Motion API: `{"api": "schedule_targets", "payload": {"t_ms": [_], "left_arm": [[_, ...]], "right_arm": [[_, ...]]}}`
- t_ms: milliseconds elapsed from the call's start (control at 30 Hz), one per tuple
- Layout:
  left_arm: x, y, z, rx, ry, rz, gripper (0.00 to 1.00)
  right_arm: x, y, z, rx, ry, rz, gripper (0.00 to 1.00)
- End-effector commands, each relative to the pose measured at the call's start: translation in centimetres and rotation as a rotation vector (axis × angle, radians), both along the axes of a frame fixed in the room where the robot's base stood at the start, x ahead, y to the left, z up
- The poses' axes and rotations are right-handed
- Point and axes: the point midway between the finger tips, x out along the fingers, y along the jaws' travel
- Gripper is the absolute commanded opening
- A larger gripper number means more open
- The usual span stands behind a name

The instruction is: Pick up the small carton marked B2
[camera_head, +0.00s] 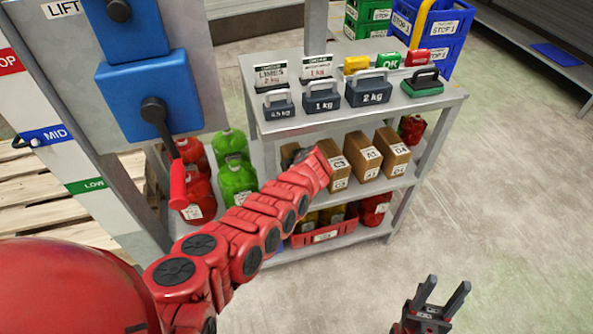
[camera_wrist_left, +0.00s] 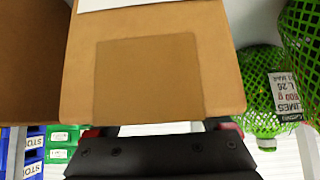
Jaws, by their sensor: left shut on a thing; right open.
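My left arm reaches over to the middle shelf in the head view, and its gripper is hidden there behind the arm. In the left wrist view my left gripper (camera_wrist_left: 160,129) is shut on a brown carton (camera_wrist_left: 148,75) that fills the upper middle. Only the edge of its white label shows, so I cannot read its mark. In the head view a carton (camera_head: 290,154) shows partly beside the end of my left arm. To its right stand cartons marked C3 (camera_head: 341,168), A1 (camera_head: 371,161) and apparently D4 (camera_head: 398,155). My right gripper (camera_head: 441,297) is open and empty, low at the right.
The grey shelf unit (camera_head: 440,103) carries weights on top. Green netted bags (camera_head: 236,180) and red ones (camera_head: 194,205) stand left of the cartons. A red tray (camera_head: 325,237) is on the bottom shelf. A lift panel with a red lever (camera_head: 178,185) is at left. Floor is clear at right.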

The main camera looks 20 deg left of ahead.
Motion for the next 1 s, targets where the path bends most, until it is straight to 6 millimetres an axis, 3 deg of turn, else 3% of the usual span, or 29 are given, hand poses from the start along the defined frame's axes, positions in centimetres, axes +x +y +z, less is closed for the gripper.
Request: {"api": "schedule_targets", "payload": {"t_ms": [33,267,767,1000], "left_arm": [[0.0,0.0,0.0,0.0,0.0,0.0,0.39],[0.0,0.0,0.0,0.001,0.0,-0.001,0.0],[0.1,0.0,0.6,0.002,-0.002,0.0,0.0],[0.2,0.0,2.7,0.002,-0.008,-0.001,0.0]], "right_arm": [[0.0,0.0,0.0,0.0,0.0,0.0,0.5],[0.0,0.0,0.0,0.0,0.0,0.0,0.5],[0.0,0.0,0.2,0.0,0.0,0.0,0.5],[0.0,0.0,0.9,0.0,0.0,0.0,0.5]]}}
